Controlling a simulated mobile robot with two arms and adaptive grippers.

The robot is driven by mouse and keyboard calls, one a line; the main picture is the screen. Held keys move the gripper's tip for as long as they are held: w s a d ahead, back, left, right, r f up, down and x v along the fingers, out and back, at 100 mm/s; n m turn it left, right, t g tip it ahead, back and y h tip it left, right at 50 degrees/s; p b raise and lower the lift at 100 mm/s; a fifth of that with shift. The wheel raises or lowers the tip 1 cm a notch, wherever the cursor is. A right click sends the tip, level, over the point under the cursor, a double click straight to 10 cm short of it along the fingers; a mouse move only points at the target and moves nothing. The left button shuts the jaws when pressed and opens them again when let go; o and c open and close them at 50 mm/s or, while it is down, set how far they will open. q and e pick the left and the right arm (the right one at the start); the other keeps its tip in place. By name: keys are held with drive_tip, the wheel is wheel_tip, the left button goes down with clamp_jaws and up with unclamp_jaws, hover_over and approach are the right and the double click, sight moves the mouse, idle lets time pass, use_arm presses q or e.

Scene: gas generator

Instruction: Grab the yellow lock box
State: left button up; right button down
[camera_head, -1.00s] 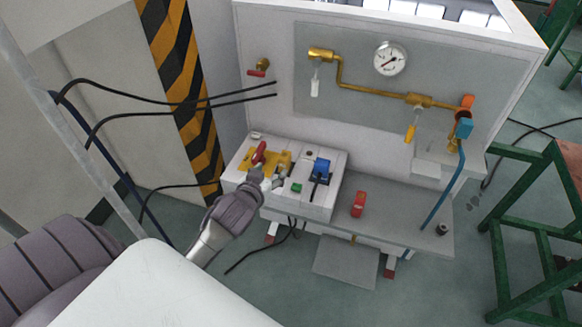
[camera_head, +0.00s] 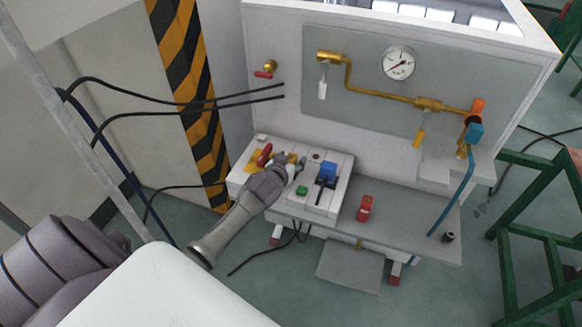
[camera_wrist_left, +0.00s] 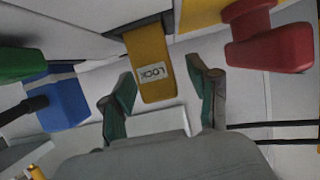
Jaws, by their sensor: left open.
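The yellow lock box (camera_wrist_left: 150,65), marked LOCK, shows in the left wrist view at the top centre. It hangs down between the two fingers of my left gripper (camera_wrist_left: 162,92), which are open on either side of it. I see a gap on both sides, so it looks ungripped. In the head view my left gripper (camera_head: 289,164) is over the middle of the white control box (camera_head: 325,204) and hides most or all of the lock box. My right gripper is not in view.
A red handle (camera_head: 264,154) is left of my gripper; a green button (camera_head: 301,190) and blue switch (camera_head: 327,172) are right of it. A red block (camera_head: 365,207) stands on the grey shelf (camera_head: 415,221). Black cables (camera_head: 180,108) run at the left.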

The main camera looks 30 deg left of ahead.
use_arm(q)
drive_tip(key=shift+c, duration=0.3)
drive_tip(key=shift+r, duration=0.1)
clamp_jaws()
